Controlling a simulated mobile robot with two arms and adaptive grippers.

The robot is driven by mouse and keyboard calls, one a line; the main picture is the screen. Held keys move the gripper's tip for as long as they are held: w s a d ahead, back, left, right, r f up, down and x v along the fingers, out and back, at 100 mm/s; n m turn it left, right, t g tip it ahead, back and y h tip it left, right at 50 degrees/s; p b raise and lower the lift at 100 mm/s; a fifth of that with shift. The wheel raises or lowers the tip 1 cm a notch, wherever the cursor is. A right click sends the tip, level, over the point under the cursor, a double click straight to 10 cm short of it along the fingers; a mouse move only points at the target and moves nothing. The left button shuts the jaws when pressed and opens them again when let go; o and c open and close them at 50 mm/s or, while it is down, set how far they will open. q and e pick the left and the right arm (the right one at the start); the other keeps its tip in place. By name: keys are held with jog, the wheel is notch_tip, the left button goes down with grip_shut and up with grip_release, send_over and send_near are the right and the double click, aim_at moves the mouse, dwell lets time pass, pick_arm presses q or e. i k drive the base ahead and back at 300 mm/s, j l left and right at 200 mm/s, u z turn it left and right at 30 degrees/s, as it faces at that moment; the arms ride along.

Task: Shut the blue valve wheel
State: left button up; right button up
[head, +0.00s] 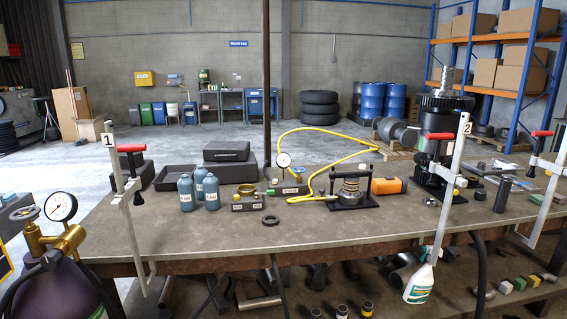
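A round white pressure gauge (60,207) stands up from the brass fitting just right of the wheel. A black hose runs from the fitting. Neither of my grippers shows in this view.
A workbench (150,228) fills the middle, right of the cylinder. Clamp 1 (125,195) stands on its edge near the cylinder, clamp 2 (452,190) farther right. Blue bottles (187,193), a yellow hose (312,180) and a gearbox (436,140) are on the bench. Open floor lies behind.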

aim_at(299, 170)
jog(key=i+j, duration=0.3)
jog(key=j, duration=0.2)
jog(key=i+j+z, duration=0.1)
jog(key=z, duration=0.25)
jog(key=i+j+z, duration=0.1)
jog(key=j+z, duration=0.45)
jog(key=z, duration=0.2)
jog(key=i+j, duration=0.05)
